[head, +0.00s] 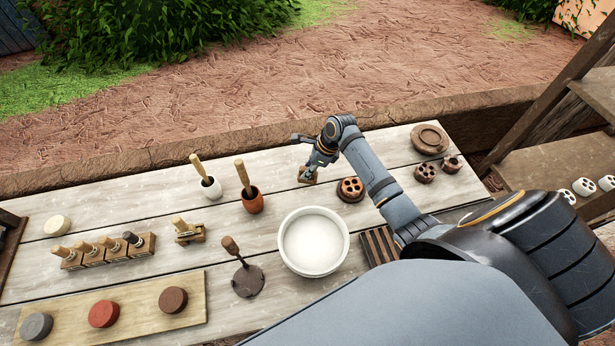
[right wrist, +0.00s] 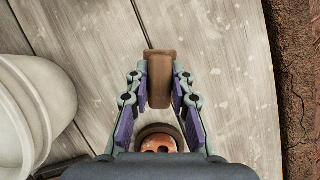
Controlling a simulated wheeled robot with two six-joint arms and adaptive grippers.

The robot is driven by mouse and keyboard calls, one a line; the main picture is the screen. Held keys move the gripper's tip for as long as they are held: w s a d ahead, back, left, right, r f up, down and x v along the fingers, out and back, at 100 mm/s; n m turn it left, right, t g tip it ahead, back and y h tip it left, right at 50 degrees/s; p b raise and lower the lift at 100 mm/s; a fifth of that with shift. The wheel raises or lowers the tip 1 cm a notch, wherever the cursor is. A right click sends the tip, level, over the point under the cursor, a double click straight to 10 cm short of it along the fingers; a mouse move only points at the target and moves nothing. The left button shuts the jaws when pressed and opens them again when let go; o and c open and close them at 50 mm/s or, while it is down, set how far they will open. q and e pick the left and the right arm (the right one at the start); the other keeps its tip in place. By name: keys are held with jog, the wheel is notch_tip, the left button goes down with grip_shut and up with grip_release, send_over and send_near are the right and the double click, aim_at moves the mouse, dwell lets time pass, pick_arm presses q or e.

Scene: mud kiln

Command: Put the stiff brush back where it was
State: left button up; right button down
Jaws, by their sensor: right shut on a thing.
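My right gripper (head: 312,165) is over the far middle part of the table. It is shut on a brown wooden block-shaped thing, which I take to be the stiff brush (head: 307,175). In the right wrist view the brush (right wrist: 160,78) sits between the two fingertips (right wrist: 160,90), its long side running away from the palm. Its bristles are hidden, and I cannot tell whether it touches the table. My left gripper is not in view.
A large white bowl (head: 314,241) stands nearer me. A holed round holder (head: 350,190) is just right of the gripper. Two pots with wooden-handled tools (head: 252,203) and a small wooden stand (head: 188,233) are to the left. Bare planks lie around the gripper.

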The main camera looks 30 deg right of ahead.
jog(key=shift+f, duration=2)
jog(key=c, duration=1.2)
grip_release()
jog(key=shift+f, duration=0.1)
jog(key=shift+o, duration=0.2)
jog(key=v, duration=1.2)
